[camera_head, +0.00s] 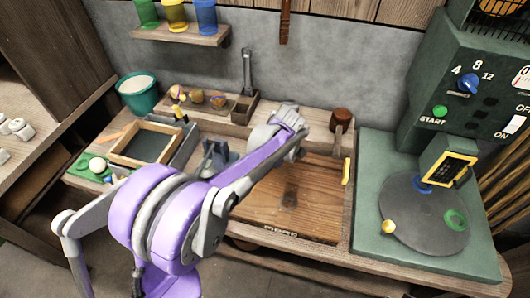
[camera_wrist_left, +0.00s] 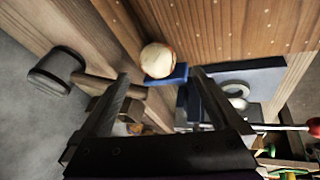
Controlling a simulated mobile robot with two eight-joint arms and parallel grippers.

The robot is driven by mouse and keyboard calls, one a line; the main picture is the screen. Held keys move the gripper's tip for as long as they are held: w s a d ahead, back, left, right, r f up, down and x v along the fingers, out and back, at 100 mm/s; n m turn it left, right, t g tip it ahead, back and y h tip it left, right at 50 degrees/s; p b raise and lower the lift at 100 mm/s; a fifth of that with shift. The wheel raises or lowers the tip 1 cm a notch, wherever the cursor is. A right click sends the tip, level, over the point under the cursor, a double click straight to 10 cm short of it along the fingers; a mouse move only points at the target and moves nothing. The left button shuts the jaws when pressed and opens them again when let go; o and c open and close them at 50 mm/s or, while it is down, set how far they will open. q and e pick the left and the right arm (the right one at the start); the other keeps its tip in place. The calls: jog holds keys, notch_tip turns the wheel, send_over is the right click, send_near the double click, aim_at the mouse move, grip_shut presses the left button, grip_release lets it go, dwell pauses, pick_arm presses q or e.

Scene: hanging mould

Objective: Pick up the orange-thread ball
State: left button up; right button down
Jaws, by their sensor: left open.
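In the left wrist view a pale ball (camera_wrist_left: 157,58) with a faint reddish-orange line sits against a blue bar (camera_wrist_left: 168,77), in front of a wooden surface. My left gripper (camera_wrist_left: 161,76) is open; the ball appears between and beyond its fingertips, and I cannot tell the remaining distance. In the head view my left arm reaches over the bench and hides this spot. My right gripper is out of view.
A mallet (camera_head: 341,121) stands behind the wooden board (camera_head: 268,208); its head (camera_wrist_left: 56,72) is left of my gripper in the wrist view. A blue-grey vise (camera_head: 218,155) is beside my arm. A green machine (camera_head: 440,215) fills the right.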

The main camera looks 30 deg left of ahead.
pick_arm(q)
jog(key=x, duration=0.8)
jog(key=shift+w+a+r, duration=0.2)
jog(key=shift+w+a, duration=0.1)
jog(key=shift+a, duration=0.1)
jog(key=c, duration=1.3)
jog(key=shift+c, duration=0.2)
jog(key=shift+d+r, duration=0.1)
jog(key=shift+r, duration=0.05)
